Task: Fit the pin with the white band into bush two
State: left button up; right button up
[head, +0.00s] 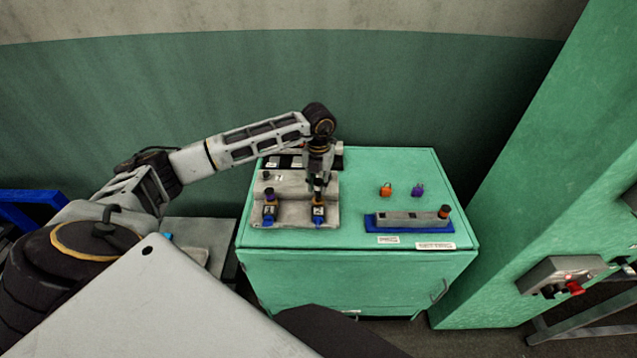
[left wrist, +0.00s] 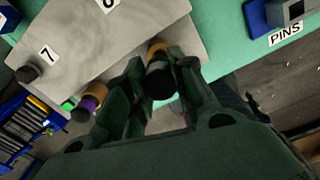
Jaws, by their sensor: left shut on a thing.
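My left gripper (head: 318,186) points down over the right-hand orange bush (head: 318,200) on the grey fixture plate (head: 293,186). It is shut on a dark pin (left wrist: 160,82), which shows between the fingers (left wrist: 160,72) in the left wrist view. The pin is in line with the orange bush there (left wrist: 157,48); I cannot tell how deep it sits. A white band is not clear in either view. The left-hand bush (head: 269,208) has a purple thing in its top. My right gripper is not in view.
On the green cabinet (head: 375,165) stand a loose orange piece (head: 386,189) and a purple piece (head: 418,190). In front is a grey block on a blue base (head: 410,219), with an orange-and-dark piece (head: 444,211) at its right end. A control box (head: 560,275) is at far right.

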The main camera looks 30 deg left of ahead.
aim_at(318, 192)
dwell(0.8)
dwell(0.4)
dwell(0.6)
pick_arm(q)
jog(key=shift+f+b, duration=0.4)
jog(key=shift+b, duration=0.15)
dwell(0.4)
jog(key=shift+f+b, duration=0.5)
jog(key=shift+f, duration=0.25)
jog(key=shift+f+b, duration=0.75)
jog(key=shift+f, duration=0.35)
dwell(0.6)
jog(key=o, duration=1.1)
jog(key=shift+r, duration=0.1)
